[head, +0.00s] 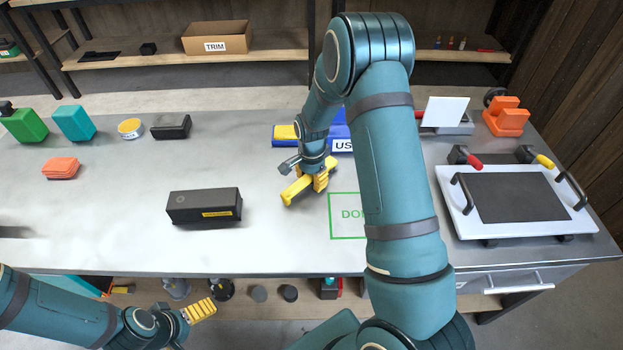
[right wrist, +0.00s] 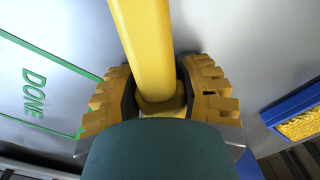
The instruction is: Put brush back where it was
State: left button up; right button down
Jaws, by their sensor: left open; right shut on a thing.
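My right gripper (head: 321,180) is shut on a yellow bar-like piece, seemingly the brush (head: 295,190), over the middle of the bench. In the right wrist view the yellow brush (right wrist: 145,35) runs between the yellow finger pads (right wrist: 165,98); its far end is out of view. Bristles cannot be made out. A blue tray (head: 340,132) with a label starting "US" lies behind, partly hidden by my right arm; something yellow is in its left end. The tray's edge (right wrist: 290,108) also shows at the right of the wrist view. My left gripper (head: 200,311) is open and empty before the bench front.
A green DONE outline (head: 330,230) lies just right of the gripper. A black box (head: 204,206) stands to the left. A white tray with handles (head: 465,222) is at the right. Several small items, including a teal block (head: 73,122), stand at the back left.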

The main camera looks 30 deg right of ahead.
jog(key=c, duration=0.6)
grip_release()
jog(key=shift+o, duration=0.2)
jog(key=shift+r, duration=0.25)
notch_tip(320, 180, up, 12)
jog(key=p, duration=0.3)
jog(key=shift+f, duration=0.1)
